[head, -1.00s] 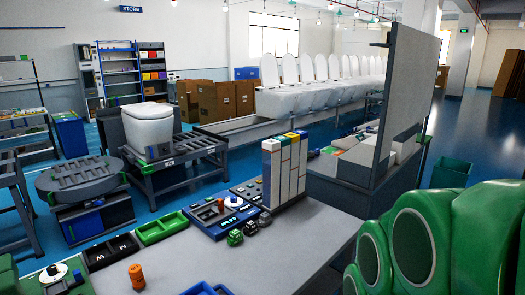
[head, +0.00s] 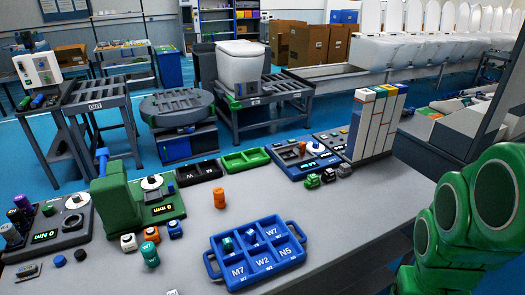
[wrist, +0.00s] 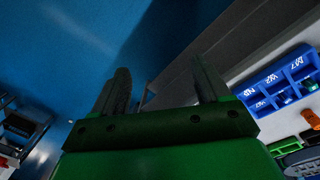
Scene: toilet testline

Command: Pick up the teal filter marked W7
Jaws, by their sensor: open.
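A teal filter (head: 151,255) stands on the grey table, left of the blue tray. A smaller teal piece (head: 228,245) sits in a back compartment of the blue tray (head: 213,270), whose compartments carry labels such as M7, W2, N5 and W7. I cannot read a mark on any teal piece. The tray also shows in the wrist view (wrist: 262,85), at the right. My gripper (wrist: 162,85) is open and empty, off to the side of the table over the blue floor. The head view does not show its fingers.
An orange cylinder (head: 219,198) stands behind the tray. A green device (head: 115,205) rises at the table's left. Tall white and grey blocks (head: 375,125) stand at the back right. The table's right front is clear. My green arm fills the right edge.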

